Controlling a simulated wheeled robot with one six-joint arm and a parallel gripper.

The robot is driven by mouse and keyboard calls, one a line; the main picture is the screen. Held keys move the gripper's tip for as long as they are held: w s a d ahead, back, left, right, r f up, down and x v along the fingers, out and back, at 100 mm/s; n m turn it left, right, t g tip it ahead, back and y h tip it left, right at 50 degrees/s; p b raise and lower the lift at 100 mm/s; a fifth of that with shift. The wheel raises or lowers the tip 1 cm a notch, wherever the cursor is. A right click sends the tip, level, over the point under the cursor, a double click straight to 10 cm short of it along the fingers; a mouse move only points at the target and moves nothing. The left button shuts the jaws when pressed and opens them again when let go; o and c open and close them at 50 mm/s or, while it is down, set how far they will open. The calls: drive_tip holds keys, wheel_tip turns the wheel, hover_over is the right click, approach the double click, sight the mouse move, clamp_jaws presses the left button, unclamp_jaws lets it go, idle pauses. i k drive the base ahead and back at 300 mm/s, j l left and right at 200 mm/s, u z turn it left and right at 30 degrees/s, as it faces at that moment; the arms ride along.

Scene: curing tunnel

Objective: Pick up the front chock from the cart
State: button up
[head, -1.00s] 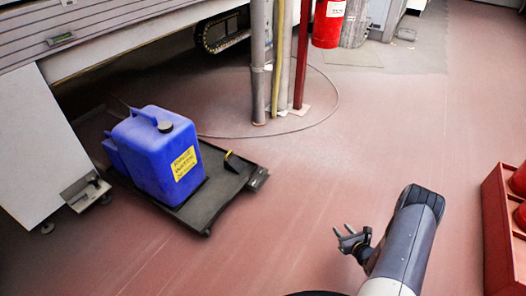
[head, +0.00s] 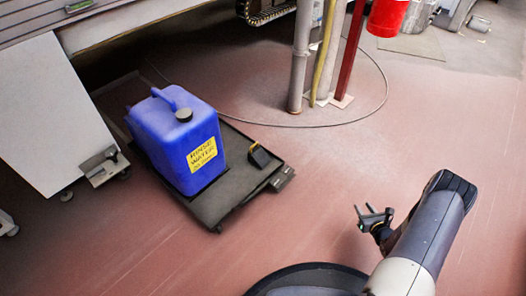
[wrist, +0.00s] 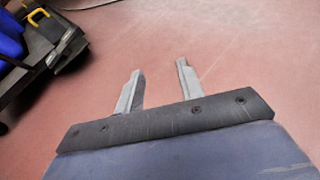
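The cart (head: 232,197) is a low dark flat platform on the floor, left of centre in the head view. The front chock (head: 259,155), a small black wedge with a yellow part, sits on the cart near its right end. In the wrist view the chock (wrist: 43,23) shows at the upper left, on the cart (wrist: 30,70). My gripper (head: 374,213) is to the right of the cart, apart from it and above the floor. In the wrist view its two fingers (wrist: 158,82) stand apart with nothing between them.
A blue jerrycan (head: 165,135) labelled rinse water stands on the cart behind the chock. Pipes (head: 325,55) and a red post rise behind the cart, with a cable looped on the floor. A white cabinet panel (head: 45,120) stands at the left. Floor between gripper and cart is clear.

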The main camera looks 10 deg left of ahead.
sight(256, 156)
drive_tip(key=i+u, duration=0.3)
drive_tip(key=u, duration=0.15)
drive_tip(key=i+l+u, duration=0.15)
drive_tip(key=u, duration=0.3)
drive_tip(key=i+l+u, duration=0.3)
drive_tip(key=u, duration=0.15)
drive_tip(key=i+l+u, duration=0.15)
drive_tip(key=i+l, duration=0.1)
